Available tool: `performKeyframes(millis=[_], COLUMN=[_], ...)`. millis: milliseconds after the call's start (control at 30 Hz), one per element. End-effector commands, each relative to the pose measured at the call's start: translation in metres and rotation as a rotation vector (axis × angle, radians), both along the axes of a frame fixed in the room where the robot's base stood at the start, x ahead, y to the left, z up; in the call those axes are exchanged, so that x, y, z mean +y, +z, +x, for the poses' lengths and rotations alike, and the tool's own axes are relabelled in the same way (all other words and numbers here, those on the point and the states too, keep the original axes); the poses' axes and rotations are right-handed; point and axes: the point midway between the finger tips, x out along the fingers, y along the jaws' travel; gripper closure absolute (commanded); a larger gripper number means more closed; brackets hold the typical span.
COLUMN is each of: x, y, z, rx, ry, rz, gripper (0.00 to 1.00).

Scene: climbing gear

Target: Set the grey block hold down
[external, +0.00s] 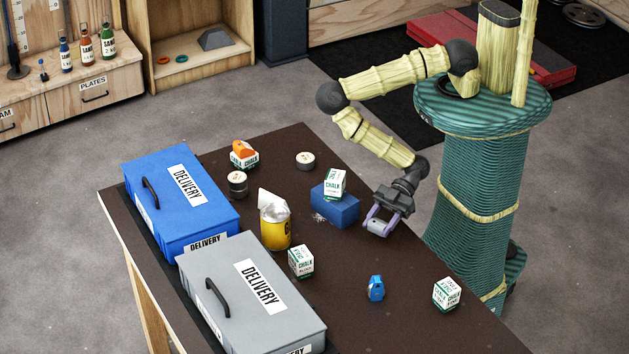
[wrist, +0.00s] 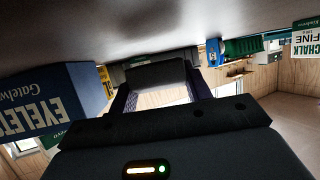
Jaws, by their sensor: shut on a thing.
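In the wrist view, a dark grey block (wrist: 157,74) shows between the fingertips (wrist: 160,92). Part of the hold is hidden by the fingers.
A blue box (external: 336,207) with a chalk box (external: 335,184) on it stands just left of my gripper. A blue hold (external: 376,288) and another chalk box (external: 446,293) stand nearer the front. Blue (external: 182,200) and grey (external: 250,290) delivery boxes line the left.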

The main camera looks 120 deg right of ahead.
Motion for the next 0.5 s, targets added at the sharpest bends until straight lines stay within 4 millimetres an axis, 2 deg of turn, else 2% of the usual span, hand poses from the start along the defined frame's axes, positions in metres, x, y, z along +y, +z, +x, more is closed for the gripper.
performKeyframes(millis=[133,500], x=[0.0,0.0], y=[-0.017,-0.021], z=[0.0,0.0], rx=[0.0,0.0], ry=[0.0,0.001], rz=[0.0,0.0], gripper=[0.74,0.74])
